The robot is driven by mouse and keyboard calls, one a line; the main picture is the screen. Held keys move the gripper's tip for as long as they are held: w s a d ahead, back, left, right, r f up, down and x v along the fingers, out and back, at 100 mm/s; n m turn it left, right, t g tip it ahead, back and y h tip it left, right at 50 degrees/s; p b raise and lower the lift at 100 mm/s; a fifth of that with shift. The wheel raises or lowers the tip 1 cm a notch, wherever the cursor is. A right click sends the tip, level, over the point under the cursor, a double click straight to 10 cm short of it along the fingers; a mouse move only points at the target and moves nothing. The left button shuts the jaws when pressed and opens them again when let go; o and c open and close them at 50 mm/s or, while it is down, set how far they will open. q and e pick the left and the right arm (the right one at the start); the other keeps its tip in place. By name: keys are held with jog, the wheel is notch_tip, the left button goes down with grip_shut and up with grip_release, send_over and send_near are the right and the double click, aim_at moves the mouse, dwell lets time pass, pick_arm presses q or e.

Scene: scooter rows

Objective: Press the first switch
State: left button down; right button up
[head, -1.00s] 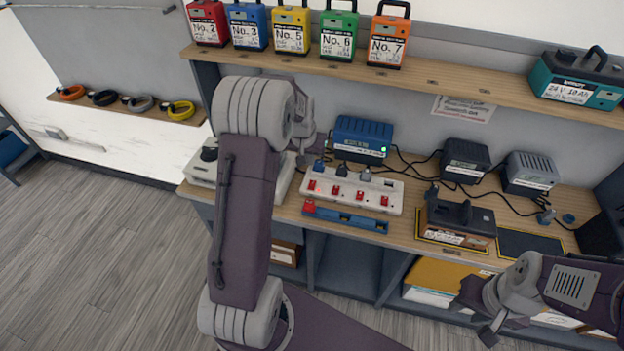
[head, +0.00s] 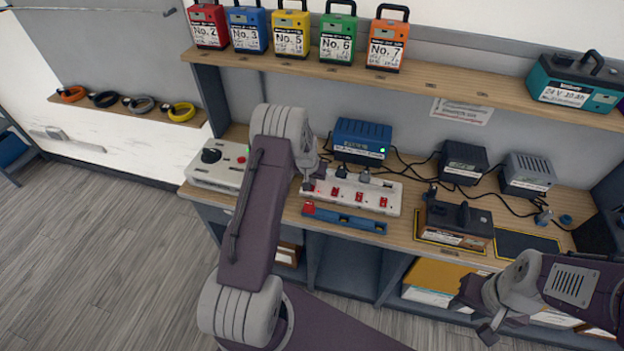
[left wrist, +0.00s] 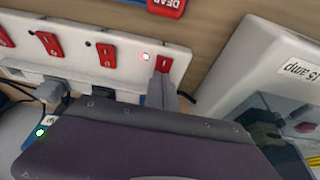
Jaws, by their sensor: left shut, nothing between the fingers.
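A white power strip (head: 393,209) lies on the bench with a row of red rocker switches. The first switch (left wrist: 165,62), at the strip's left end in the head view, shows at the right end of the row in the left wrist view. My left gripper (left wrist: 166,86) is shut and empty, with its fingertips at this switch's edge; I cannot tell whether they touch it. A small lamp (left wrist: 146,57) beside the switch glows. In the head view my gripper mostly hides the switch. My right gripper (head: 490,333) hangs at the lower right, away from the strip.
A blue charger (head: 362,139) with a green light stands behind the strip. A blue bar (head: 345,220) lies in front. A white box (head: 216,165) with a black knob and red button stands left. Black chargers and cables lie to the right.

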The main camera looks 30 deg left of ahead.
pick_arm(q)
jog(key=shift+f+b, duration=0.25)
jog(key=shift+b, duration=0.15)
jog(key=shift+s, duration=0.1)
jog(key=shift+s+d+f, duration=0.15)
jog(key=shift+s+d, duration=0.05)
jog(key=shift+s, duration=0.3)
jog(key=shift+s+d, duration=0.1)
jog(key=shift+s, duration=0.25)
